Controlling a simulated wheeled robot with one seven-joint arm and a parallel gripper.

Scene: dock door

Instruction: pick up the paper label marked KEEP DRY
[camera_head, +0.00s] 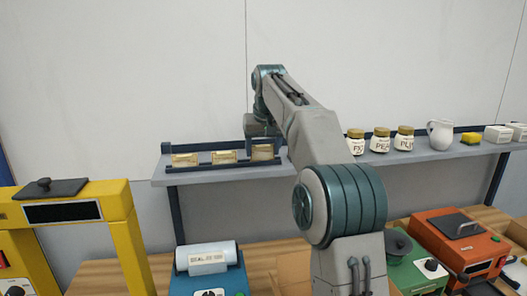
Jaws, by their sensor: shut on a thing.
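Three tan paper labels stand in a row in a dark rack on the grey shelf: a left label (185,159), a middle label (224,157) and a right label (262,153). The print on them is too small to read, so I cannot tell which says KEEP DRY. My gripper (263,142) points down at the right label and is shut on it. The right label sits slightly higher than the other two. I cannot tell whether it is clear of the rack. The fingertips are small and partly hidden.
Below are a yellow machine (120,215), a teal device with a roll (208,260) and an orange machine (460,245).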

